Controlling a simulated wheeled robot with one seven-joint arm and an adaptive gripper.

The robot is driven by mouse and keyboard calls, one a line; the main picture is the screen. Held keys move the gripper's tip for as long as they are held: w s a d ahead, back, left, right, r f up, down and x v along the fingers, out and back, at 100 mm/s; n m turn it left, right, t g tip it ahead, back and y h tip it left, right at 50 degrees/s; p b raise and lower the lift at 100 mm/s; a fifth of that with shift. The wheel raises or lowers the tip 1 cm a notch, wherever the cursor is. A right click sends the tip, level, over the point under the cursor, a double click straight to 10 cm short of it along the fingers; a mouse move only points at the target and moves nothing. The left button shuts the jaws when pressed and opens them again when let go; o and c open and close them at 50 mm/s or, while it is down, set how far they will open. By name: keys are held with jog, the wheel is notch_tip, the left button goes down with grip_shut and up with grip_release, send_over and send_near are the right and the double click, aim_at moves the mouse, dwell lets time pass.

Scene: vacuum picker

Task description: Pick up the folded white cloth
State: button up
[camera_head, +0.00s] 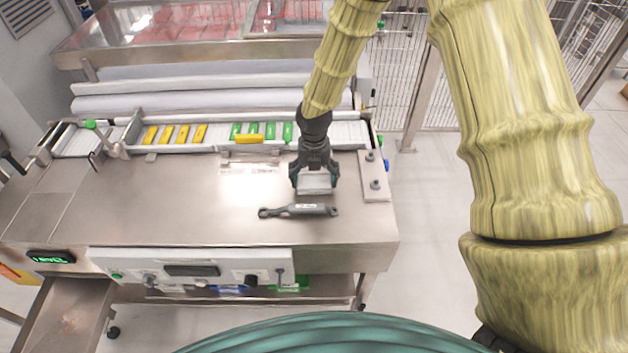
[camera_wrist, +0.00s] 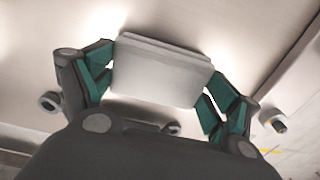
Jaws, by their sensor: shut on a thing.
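The folded white cloth (camera_head: 314,184) is a flat pale block between the fingers of my gripper (camera_head: 314,180), over the right part of the steel worktop. In the wrist view the cloth (camera_wrist: 162,72) spans the space between the two green-padded fingers of my gripper (camera_wrist: 160,85), which are shut on its left and right sides. I cannot tell clearly whether the cloth touches the worktop or is just above it.
A dark grey tool (camera_head: 299,210) lies on the worktop (camera_head: 190,205) just in front of my gripper. A plate with knobs (camera_head: 374,176) is at the right. Behind is a conveyor with yellow (camera_head: 249,139) and green pieces (camera_head: 270,130). The worktop's left middle is clear.

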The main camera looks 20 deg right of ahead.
aim_at(314, 180)
notch_tip(314, 180, up, 10)
jog(key=b, duration=0.2)
jog(key=shift+b, duration=0.35)
jog(key=shift+o, duration=0.6)
jog(key=shift+c, duration=0.5)
